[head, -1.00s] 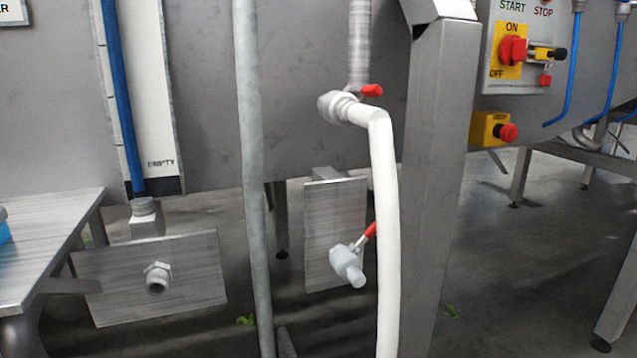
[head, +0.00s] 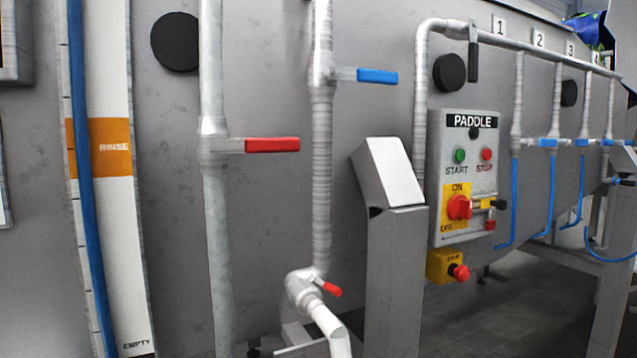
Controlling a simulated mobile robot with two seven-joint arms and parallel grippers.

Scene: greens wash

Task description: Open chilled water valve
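A valve with a blue lever handle (head: 377,76) sits on a vertical grey pipe (head: 321,140) in the middle of the head view. The lever points right, crosswise to its pipe. A valve with a red lever handle (head: 272,145) sits on another vertical pipe (head: 217,250) to the left, its lever also crosswise. A smaller red-handled valve (head: 328,288) is at the lower pipe bend. No label naming the chilled water valve is readable. Neither of my grippers is in view.
A paddle control panel (head: 470,180) with buttons and a red switch is at the right. A slanted-top metal post (head: 393,260) stands in front of it. Several thin pipes with blue levers and hoses are farther right. A level gauge strip (head: 112,220) is at the left.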

